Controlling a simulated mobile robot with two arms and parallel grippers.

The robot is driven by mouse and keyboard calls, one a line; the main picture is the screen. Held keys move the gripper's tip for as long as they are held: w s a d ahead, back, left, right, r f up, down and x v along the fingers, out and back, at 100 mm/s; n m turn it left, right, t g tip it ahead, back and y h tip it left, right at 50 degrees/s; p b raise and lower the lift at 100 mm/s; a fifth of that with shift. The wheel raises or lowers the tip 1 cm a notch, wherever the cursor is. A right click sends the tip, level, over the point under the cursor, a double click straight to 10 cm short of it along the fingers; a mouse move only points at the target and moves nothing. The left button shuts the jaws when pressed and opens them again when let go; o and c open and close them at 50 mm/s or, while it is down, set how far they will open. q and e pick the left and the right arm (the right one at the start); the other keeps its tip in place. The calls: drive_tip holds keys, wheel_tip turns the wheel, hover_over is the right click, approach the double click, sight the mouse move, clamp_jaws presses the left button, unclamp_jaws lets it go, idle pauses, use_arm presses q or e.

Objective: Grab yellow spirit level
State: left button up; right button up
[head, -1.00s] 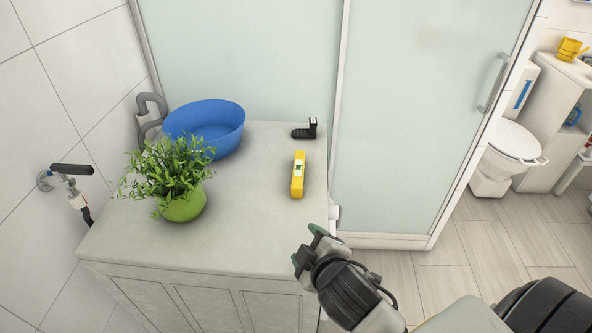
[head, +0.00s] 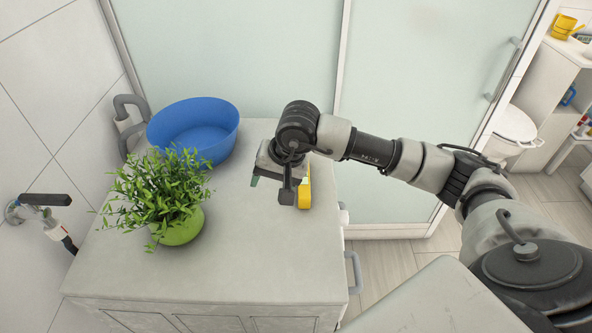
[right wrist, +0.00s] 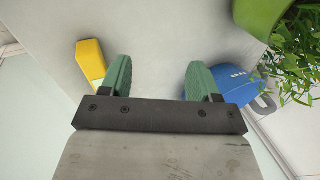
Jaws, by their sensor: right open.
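The yellow spirit level (head: 304,192) lies on the pale cabinet top, partly hidden behind my right gripper in the head view. It also shows in the right wrist view (right wrist: 90,62), just outside the left finger. My right gripper (head: 270,186) is over the cabinet top, to the left of the level. In the right wrist view its two green fingers (right wrist: 158,82) are spread apart with nothing between them. My left gripper is not in view.
A green potted plant (head: 181,226) and a blue bowl (head: 196,128) stand on the left of the cabinet top (head: 235,262). A glass door (head: 400,90) rises behind. The front middle of the top is clear.

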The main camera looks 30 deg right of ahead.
sight(304, 189)
drive_tip(key=d+h, duration=0.1)
drive_tip(key=d, duration=0.2)
drive_tip(key=w+d+r+h, duration=0.1)
drive_tip(key=d+h, duration=0.1)
drive_tip(key=w+d+h, duration=0.1)
drive_tip(key=d, duration=0.2)
drive_tip(key=shift+w+d+r+n+h, duration=0.25)
drive_tip(key=shift+d+r+n+h, duration=0.05)
drive_tip(key=shift+d, duration=0.05)
drive_tip(key=x, duration=0.4)
drive_tip(key=shift+d+f+p, duration=0.15)
drive_tip(key=shift+f+p, duration=0.1)
drive_tip(key=shift+p, duration=0.1)
drive_tip(key=x, duration=0.1)
drive_tip(key=p+x, duration=0.1)
drive_tip(key=x, duration=0.2)
drive_tip(key=shift+s+d+f+p, duration=0.25)
drive_tip(key=shift+s+f+p, duration=0.05)
drive_tip(key=shift+f, duration=0.1)
drive_tip(key=shift+w+d+f, duration=0.1)
drive_tip(key=shift+w+f, duration=0.05)
drive_tip(key=shift+f, duration=0.35)
drive_tip(key=c, duration=1)
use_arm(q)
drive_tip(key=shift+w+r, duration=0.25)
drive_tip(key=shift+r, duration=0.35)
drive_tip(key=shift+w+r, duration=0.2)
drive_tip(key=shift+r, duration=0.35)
use_arm(e)
drive_tip(key=shift+c, duration=0.2)
